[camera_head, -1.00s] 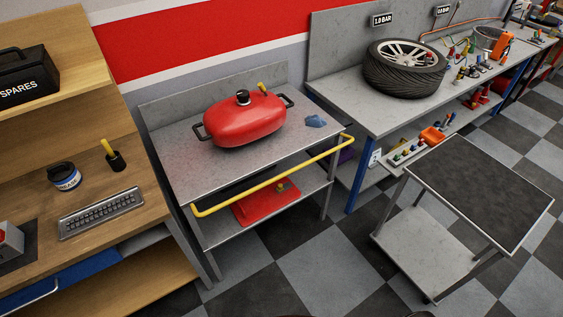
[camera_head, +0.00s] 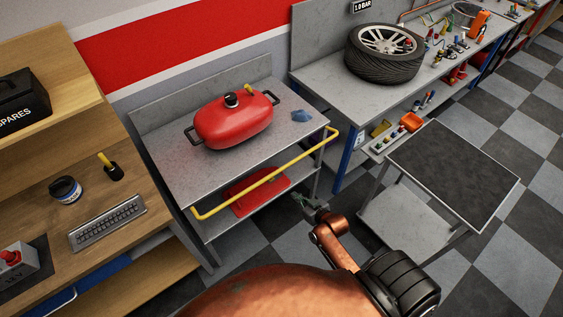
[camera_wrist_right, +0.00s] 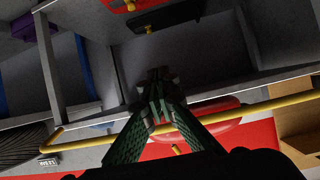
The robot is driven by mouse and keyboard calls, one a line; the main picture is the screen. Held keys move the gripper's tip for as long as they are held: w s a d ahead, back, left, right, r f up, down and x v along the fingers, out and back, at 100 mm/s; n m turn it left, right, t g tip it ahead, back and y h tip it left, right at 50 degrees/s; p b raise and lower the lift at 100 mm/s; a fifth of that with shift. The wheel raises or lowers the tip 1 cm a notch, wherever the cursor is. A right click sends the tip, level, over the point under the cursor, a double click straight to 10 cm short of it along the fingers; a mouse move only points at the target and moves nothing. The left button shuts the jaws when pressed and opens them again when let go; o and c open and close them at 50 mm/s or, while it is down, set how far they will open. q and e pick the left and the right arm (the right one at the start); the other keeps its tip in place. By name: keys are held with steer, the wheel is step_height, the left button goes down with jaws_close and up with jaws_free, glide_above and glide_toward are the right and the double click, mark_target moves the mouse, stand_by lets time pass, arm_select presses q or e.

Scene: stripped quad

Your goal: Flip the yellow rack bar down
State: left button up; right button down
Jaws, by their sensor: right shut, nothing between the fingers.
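The yellow rack bar (camera_head: 270,177) runs along the front of the grey metal table (camera_head: 172,173), standing out from it near tabletop height, with bent ends. In the right wrist view the bar (camera_wrist_right: 255,108) crosses behind my fingers. My right gripper (camera_head: 309,202) is in front of the table, right of and below the middle of the bar in the picture, apart from it. Its dark green fingers (camera_wrist_right: 158,80) are shut with nothing between them. My left gripper is out of view.
A dark-topped cart (camera_head: 455,172) stands to the right, a wooden desk (camera_head: 140,190) to the left.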

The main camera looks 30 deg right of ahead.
steer(key=w+a+r+t+p, duration=0.1)
steer(key=w+r+t+p, duration=0.15)
steer(key=r, duration=1.45)
glide_above(280, 171)
steer(key=w, duration=0.2)
step_height(280, 171, down, 3)
steer(key=shift+s+f+n+y, duration=0.15)
steer(key=shift+s+f, duration=0.2)
steer(key=shift+f, duration=0.2)
steer(key=shift+s+f+n+y, duration=0.15)
steer(key=shift+s+f, duration=0.2)
steer(key=shift+f, duration=0.2)
steer(key=shift+s+f, duration=0.2)
steer(key=shift+s, duration=0.1)
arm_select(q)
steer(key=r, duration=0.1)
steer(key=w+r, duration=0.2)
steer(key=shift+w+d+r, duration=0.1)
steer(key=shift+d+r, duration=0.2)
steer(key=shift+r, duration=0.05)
arm_select(e)
steer(key=shift+s+f, duration=0.1)
steer(key=shift+f, duration=0.25)
